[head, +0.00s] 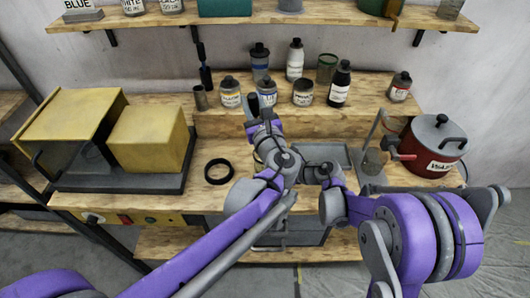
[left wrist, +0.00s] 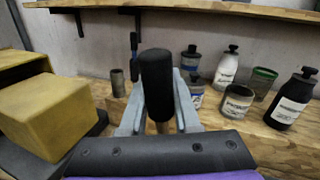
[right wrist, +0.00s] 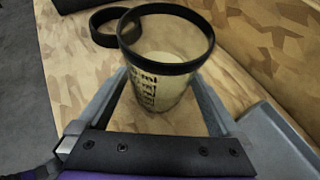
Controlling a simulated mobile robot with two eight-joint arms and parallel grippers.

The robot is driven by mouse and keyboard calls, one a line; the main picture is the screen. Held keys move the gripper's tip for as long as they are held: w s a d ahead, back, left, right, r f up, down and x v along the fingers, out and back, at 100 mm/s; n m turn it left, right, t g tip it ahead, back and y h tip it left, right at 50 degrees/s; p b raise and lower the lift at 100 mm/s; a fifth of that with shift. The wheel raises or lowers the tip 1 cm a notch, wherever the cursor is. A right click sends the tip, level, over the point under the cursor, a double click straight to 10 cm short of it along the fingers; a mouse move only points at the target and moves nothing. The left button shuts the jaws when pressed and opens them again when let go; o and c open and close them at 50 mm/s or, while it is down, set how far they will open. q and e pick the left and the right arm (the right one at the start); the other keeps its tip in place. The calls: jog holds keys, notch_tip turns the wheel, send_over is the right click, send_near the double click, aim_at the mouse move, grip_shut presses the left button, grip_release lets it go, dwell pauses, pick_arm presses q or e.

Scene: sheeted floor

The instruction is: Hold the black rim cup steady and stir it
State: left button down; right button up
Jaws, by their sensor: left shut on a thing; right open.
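The black rim cup (right wrist: 160,75) is clear with dark markings and pale contents, and stands on the wooden bench in the right wrist view. My right gripper (right wrist: 157,92) is open with a finger on each side of it; I cannot tell whether they touch. In the head view the arms mostly hide the cup. My left gripper (head: 263,118) is shut on a tool with a thick black handle (left wrist: 157,80), held upright. It also shows in the head view (head: 253,104). The tool's lower end is hidden.
A black ring (head: 219,171) lies on the bench left of the cup. A yellow box (head: 150,138) stands further left. Several bottles and jars (head: 303,92) line the raised shelf behind. A grey tray (head: 325,153) and red pot (head: 430,148) are to the right.

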jog(key=v, duration=1.1)
jog(key=shift+s+d+r, duration=0.1)
jog(key=shift+s+d, duration=0.05)
jog(key=shift+d, duration=0.05)
jog(key=shift+s, duration=0.15)
